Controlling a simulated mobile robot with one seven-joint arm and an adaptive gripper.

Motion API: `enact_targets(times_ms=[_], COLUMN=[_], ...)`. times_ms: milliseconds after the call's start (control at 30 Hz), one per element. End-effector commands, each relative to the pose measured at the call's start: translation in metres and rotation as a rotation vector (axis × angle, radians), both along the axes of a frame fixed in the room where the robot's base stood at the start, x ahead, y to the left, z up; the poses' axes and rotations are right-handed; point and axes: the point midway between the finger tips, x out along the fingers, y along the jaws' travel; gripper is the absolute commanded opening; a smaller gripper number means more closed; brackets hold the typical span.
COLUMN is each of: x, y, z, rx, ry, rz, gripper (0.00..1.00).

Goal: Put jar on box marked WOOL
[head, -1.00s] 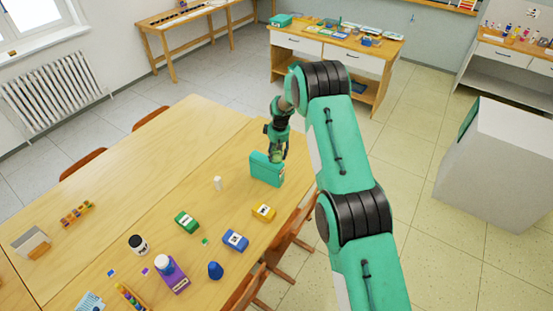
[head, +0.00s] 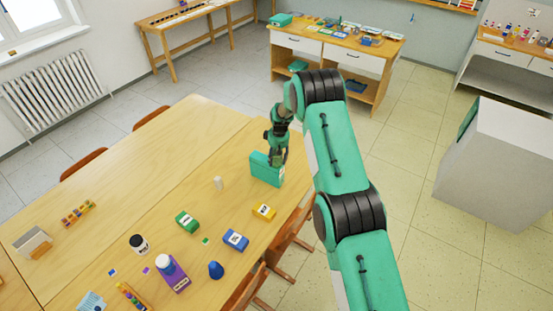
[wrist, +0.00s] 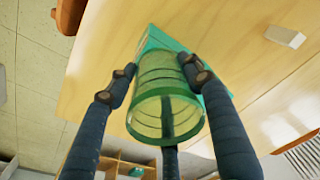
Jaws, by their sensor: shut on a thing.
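My gripper (wrist: 160,72) is shut on a translucent green jar (wrist: 165,100), with a finger on each side of it. In the head view my gripper (head: 277,155) is over the far right part of the big table, at the top of a teal box (head: 265,171). The teal box (wrist: 158,38) also shows behind the jar in the wrist view. I cannot tell whether the jar touches the box. The jar is mostly hidden by my gripper in the head view. No marking reading WOOL is legible.
Chairs line the right edge.

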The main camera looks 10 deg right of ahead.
Motion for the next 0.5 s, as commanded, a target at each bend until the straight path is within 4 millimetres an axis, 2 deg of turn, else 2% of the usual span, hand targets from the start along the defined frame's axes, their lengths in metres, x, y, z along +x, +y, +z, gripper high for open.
enact_targets(times_ms=[400, 433, 500], x=[0.0003, 0.0001, 0.0], y=[0.0001, 0.0001, 0.0], z=[-0.004, -0.0033, -0.0028], rx=[0.001, 0.0, 0.0], ry=[-0.001, 0.0, 0.0], rz=[0.0, 0.0, 0.0], gripper=[0.25, 0.57, 0.7])
